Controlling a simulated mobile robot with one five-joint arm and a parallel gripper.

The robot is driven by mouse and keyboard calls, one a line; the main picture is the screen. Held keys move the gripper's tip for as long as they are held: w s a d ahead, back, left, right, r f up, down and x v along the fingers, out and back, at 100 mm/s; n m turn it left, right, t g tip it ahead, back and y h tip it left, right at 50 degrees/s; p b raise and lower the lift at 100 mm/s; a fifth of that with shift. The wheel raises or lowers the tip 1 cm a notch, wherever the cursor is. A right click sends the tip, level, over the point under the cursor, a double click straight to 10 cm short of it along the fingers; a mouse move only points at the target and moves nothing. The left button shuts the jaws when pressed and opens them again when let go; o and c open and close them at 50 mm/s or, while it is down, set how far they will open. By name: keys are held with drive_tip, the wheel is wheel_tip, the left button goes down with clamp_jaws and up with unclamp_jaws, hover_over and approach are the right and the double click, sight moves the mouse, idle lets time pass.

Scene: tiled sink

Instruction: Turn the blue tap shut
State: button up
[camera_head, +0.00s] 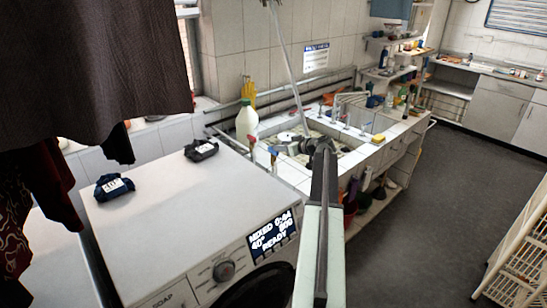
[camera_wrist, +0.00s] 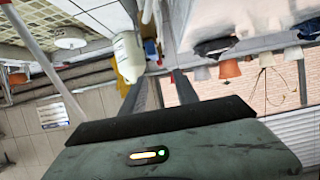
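The blue tap (camera_head: 274,150) stands at the near left edge of the tiled sink, just beyond the washing machine. A red tap (camera_head: 250,141) is to its left. My gripper (camera_head: 298,146) shows dark at the end of my arm, to the right of the blue tap in the head view and apparently apart from it. In the wrist view my gripper's two fingers (camera_wrist: 162,76) are spread with nothing held between them. A white bottle (camera_wrist: 128,56) shows beyond the fingers there.
A white washing machine (camera_head: 175,215) fills the near left, with two dark bundles on top. The white bottle with a green cap (camera_head: 247,122) stands behind the taps. A pole (camera_head: 288,65) leans over the sink (camera_head: 372,150). Dark floor (camera_head: 425,215) is clear at right.

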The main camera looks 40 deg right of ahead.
sight(273, 152)
drive_tip(key=shift+s+d+f+b, duration=0.15)
drive_tip(key=shift+f+b, duration=0.1)
drive_tip(key=shift+f, duration=0.3)
drive_tip(key=shift+d+f+b, duration=0.1)
drive_tip(key=shift+f+b, duration=0.15)
drive_tip(key=shift+f, duration=0.25)
drive_tip(key=b+x, duration=0.3)
drive_tip(key=x, duration=0.4)
drive_tip(key=shift+w+f, duration=0.2)
drive_tip(key=shift+w, duration=0.05)
drive_tip(key=shift+r, duration=0.1)
clamp_jaws()
drive_tip(key=shift+a, duration=0.2)
drive_tip(key=shift+d, duration=0.15)
